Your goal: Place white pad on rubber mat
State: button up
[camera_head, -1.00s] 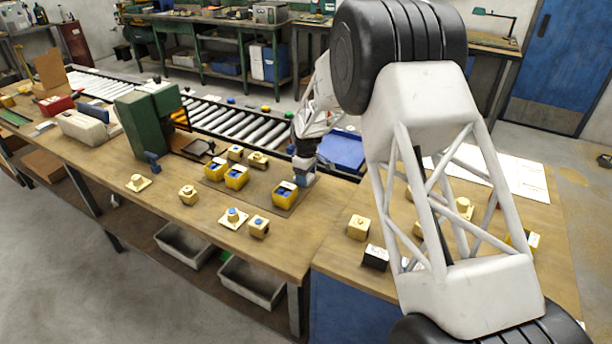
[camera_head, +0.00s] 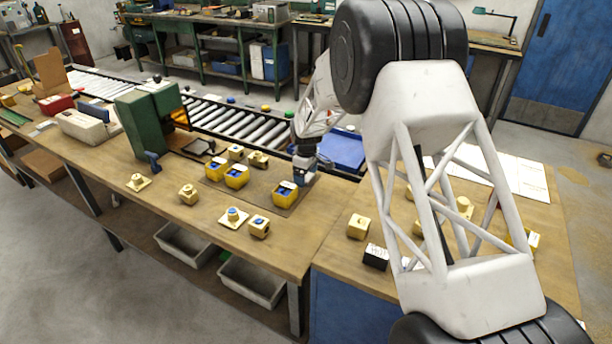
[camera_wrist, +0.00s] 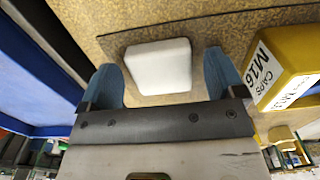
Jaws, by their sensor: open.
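The white pad (camera_wrist: 158,68) is a pale rounded block in the wrist view. It lies flat on the speckled brown rubber mat (camera_wrist: 205,40), near one edge of the mat. My gripper (camera_wrist: 164,80) is open, with one blue finger on each side of the pad and a gap to each. In the head view my gripper (camera_head: 303,178) is low over the right end of the mat (camera_head: 262,184). I cannot make out the pad in the head view.
A yellow bin (camera_wrist: 292,45) labelled CAPS M16 stands close to the right finger; it also shows in the head view (camera_head: 285,196). Other yellow bins (camera_head: 236,180) stand left on the mat. A blue tray (camera_head: 342,150) lies behind my gripper. A green machine (camera_head: 140,128) stands farther left.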

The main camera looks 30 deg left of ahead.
notch_tip(320, 180, up, 12)
dwell(0.6)
dwell(0.5)
dwell(0.4)
